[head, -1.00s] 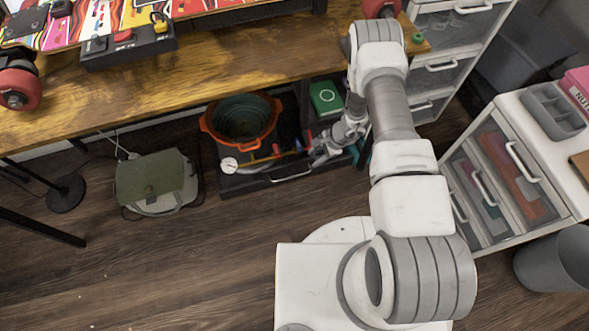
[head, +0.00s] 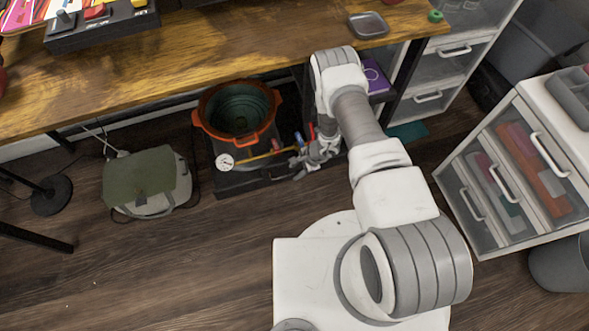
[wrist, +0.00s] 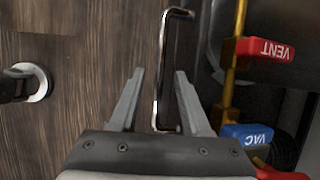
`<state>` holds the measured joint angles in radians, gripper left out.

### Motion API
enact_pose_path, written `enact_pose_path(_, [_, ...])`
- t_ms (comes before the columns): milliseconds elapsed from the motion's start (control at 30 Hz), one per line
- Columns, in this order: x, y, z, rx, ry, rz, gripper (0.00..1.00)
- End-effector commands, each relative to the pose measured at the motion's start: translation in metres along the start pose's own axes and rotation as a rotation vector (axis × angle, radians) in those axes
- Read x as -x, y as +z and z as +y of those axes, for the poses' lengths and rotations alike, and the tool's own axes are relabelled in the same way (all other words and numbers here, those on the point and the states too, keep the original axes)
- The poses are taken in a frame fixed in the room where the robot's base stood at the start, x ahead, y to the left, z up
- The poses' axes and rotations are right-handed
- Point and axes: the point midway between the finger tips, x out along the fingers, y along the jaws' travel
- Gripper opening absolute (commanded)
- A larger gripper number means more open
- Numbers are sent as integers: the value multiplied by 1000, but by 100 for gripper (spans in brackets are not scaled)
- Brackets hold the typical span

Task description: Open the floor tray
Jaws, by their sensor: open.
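The floor tray (head: 232,186) is a dark, low tray under the workbench. It carries an orange pot (head: 275,139), a round gauge (head: 225,162) and a brass pipe with valves. In the wrist view its metal bar handle (wrist: 163,50) runs along the tray's front side, above the wooden floor. My gripper (wrist: 160,74) is open, with the handle lying between its two fingers in that view. I cannot tell whether either finger touches it. In the head view my gripper (head: 299,170) is at the tray's front edge, right of its middle, and hides part of it.
Red VENT (wrist: 264,49) and blue VAC (wrist: 246,136) valve levers stand close right of the gripper. A green-grey bag (head: 150,182) sits on the floor left of the tray. The floor before the tray is clear. A drawer cabinet (head: 462,172) stands at right.

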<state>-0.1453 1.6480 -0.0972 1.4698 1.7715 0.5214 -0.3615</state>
Motion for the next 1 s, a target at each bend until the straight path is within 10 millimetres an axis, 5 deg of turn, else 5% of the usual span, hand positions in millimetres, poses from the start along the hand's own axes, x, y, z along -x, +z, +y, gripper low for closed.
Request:
enact_pose_path(300, [-3,0,1,-1,0,0,47])
enact_pose_path(600, [-3,0,1,0,0,0,0])
enact_pose_path(1000, [-3,0,1,0,0,0,0])
